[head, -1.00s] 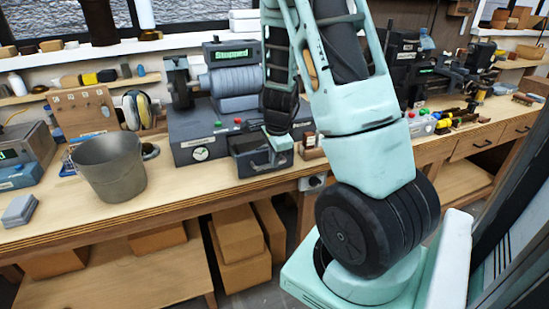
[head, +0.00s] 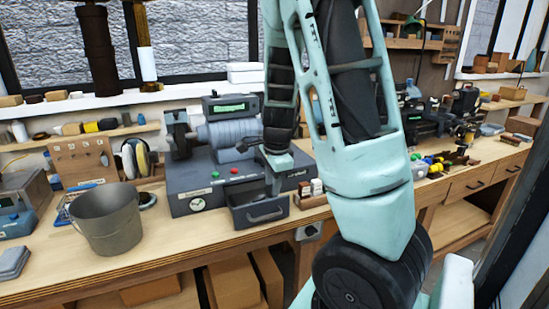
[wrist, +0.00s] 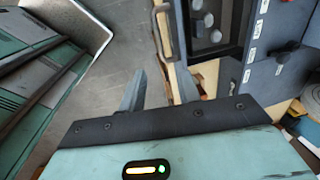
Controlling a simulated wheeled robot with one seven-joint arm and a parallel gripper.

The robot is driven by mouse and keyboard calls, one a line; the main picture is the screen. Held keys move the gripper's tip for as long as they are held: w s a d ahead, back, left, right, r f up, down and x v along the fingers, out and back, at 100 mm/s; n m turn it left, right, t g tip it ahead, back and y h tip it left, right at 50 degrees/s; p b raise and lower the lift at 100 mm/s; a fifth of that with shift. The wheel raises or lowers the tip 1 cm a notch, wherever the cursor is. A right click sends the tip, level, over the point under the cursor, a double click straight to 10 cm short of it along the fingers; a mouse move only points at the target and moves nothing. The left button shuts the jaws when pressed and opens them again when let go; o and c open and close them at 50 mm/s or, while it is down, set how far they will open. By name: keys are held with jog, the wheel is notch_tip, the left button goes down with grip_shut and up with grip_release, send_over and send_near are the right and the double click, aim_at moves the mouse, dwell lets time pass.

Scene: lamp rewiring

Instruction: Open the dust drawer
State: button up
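The dust drawer (head: 262,214) is a dark grey box with a bar handle, low on the front of the grey machine (head: 190,185). It stands out from the machine, and its open top shows. In the wrist view the drawer (wrist: 179,38) is at the top, with rounded grey pieces inside. My gripper (head: 274,190) is by the drawer in the head view, partly overlapping it. In the wrist view my gripper (wrist: 160,92) has its two fingers apart, with nothing held between them. The fingers appear clear of the handle.
A grey metal bucket (head: 107,222) stands on the workbench (head: 160,245), left of the machine. Small blocks (head: 312,192) lie just right of the drawer. Cardboard boxes (head: 235,283) sit under the bench. The floor before the bench is open.

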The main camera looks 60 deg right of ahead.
notch_tip(320, 180, up, 6)
jog(key=s+p, duration=0.1)
jog(key=shift+a, duration=0.3)
dwell(0.4)
jog(key=a+n+y, duration=0.2)
jog(key=a+n, duration=1.4)
jog(key=a, duration=1.1)
jog(key=s+a+n+g, duration=0.1)
jog(key=s+a+n, duration=1.2)
jog(key=n, duration=0.3)
jog(key=shift+s+a+f+g, duration=0.2)
jog(key=shift+s+f+g, duration=0.15)
jog(key=shift+s+g, duration=0.1)
